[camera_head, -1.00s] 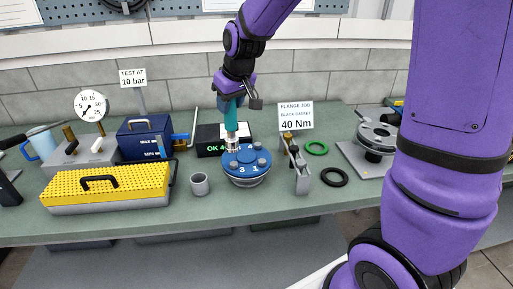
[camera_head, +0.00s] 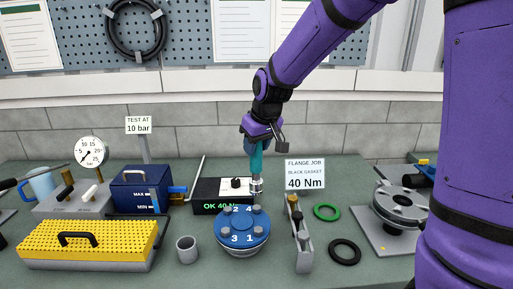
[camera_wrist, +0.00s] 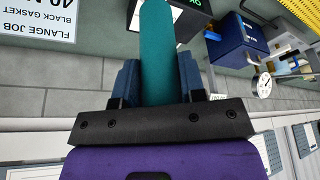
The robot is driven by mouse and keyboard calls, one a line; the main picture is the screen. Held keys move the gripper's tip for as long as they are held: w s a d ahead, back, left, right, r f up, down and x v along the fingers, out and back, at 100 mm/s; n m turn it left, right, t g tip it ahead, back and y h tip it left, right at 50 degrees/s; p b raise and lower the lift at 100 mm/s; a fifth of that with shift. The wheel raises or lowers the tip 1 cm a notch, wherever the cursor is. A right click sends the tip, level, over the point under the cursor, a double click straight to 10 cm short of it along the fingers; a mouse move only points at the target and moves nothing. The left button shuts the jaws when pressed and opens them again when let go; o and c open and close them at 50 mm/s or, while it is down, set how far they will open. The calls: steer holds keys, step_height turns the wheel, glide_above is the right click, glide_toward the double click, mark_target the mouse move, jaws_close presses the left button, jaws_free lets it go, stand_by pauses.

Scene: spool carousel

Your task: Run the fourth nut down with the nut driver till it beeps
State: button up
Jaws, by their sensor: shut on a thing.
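My gripper (camera_head: 257,142) is shut on the teal nut driver (camera_head: 256,160), whose handle also shows between the fingers in the wrist view (camera_wrist: 158,55). The driver hangs nearly upright with its metal socket (camera_head: 257,186) pointing down. The blue flange (camera_head: 242,238) carries the numbers 2, 4, 3 and 1, with a nut by each. The socket is over the back right nut by number 4 (camera_head: 257,209), seemingly a little above it. The wrist view does not show the socket or the nuts. The black display box (camera_head: 211,207) behind the flange reads a green "OK 40", partly covered.
A grey cup (camera_head: 187,250) stands left of the flange. A grey rack (camera_head: 301,240) stands close on its right, with green (camera_head: 327,212) and black (camera_head: 345,252) rings beyond. A sign (camera_head: 304,175) reads "40 Nm". A yellow-topped box (camera_head: 85,245) sits at left.

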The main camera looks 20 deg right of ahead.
mark_target(257, 172)
steer(key=shift+d, duration=0.15)
steer(key=shift+f, duration=3.95)
steer(key=shift+s+f, duration=0.15)
steer(key=shift+s, duration=0.05)
stand_by(0.8)
stand_by(0.3)
steer(key=shift+w+r, duration=0.1)
steer(key=shift+r, duration=3.6)
